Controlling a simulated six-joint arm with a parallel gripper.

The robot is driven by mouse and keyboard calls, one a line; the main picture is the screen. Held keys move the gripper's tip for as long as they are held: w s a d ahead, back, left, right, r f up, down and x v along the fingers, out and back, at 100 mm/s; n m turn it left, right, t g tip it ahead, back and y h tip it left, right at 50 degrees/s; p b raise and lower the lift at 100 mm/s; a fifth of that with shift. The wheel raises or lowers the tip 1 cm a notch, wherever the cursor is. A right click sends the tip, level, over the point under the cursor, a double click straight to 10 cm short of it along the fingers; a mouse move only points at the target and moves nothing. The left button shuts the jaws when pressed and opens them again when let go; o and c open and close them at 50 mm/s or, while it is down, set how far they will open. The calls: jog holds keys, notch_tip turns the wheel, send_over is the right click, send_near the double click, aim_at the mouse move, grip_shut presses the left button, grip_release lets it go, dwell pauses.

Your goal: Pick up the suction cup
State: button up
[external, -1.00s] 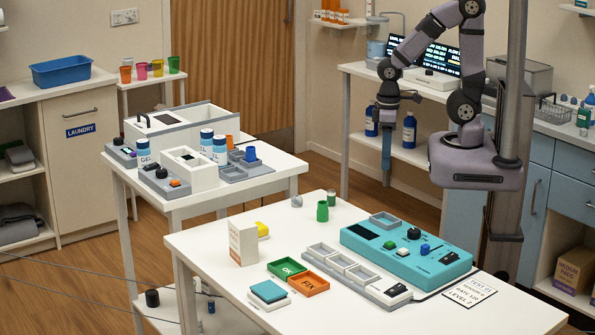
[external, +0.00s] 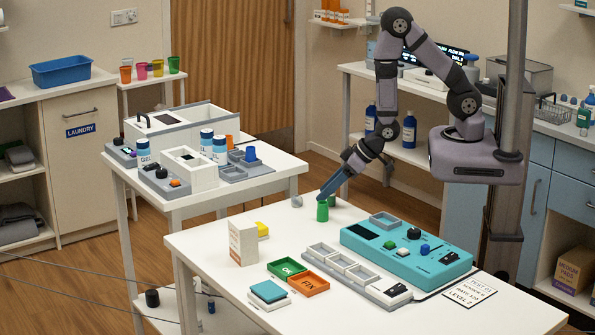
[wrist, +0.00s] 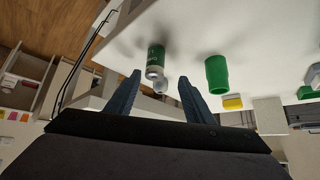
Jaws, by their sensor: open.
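A small pale grey round piece (external: 297,201), which looks like the suction cup, sits at the far edge of the white table. In the wrist view it shows as a small translucent piece (wrist: 160,87) between my fingertips in the picture, apart from them. My gripper (external: 321,196) is open and empty, tilted down to the left over the table's far corner. In the external view its tips are just right of the grey piece and overlap the green cup. Whether the tips touch anything there, I cannot tell.
A green cup (external: 322,212) and a green labelled vial (wrist: 155,57) stand close to the grey piece. A teal device (external: 405,250), grey trays, a white box (external: 243,243) and green and orange bins lie nearer.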

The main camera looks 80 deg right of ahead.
aim_at(297, 201)
jog(key=shift+w+a+f+t, duration=0.1)
jog(key=shift+w+f+t, duration=0.1)
jog(key=shift+t, duration=0.35)
jog(key=shift+w+f+t, duration=0.1)
jog(key=shift+w+t, duration=0.1)
jog(key=shift+t, duration=0.35)
jog(key=shift+r+t+p, duration=0.25)
jog(key=shift+t+p, duration=0.05)
jog(key=shift+t, duration=0.3)
jog(key=shift+s+a+r+n+t, duration=0.15)
jog(key=shift+r+n+t, duration=0.15)
jog(key=shift+r+t, duration=0.25)
jog(key=shift+f, duration=0.1)
jog(key=shift+w+f+b, duration=0.4)
jog(key=shift+w+b, duration=0.2)
jog(key=shift+b, duration=0.35)
jog(key=shift+w+f+b, duration=0.1)
jog(key=shift+w+b, duration=0.25)
jog(key=shift+b, duration=0.15)
jog(key=shift+w, duration=0.1)
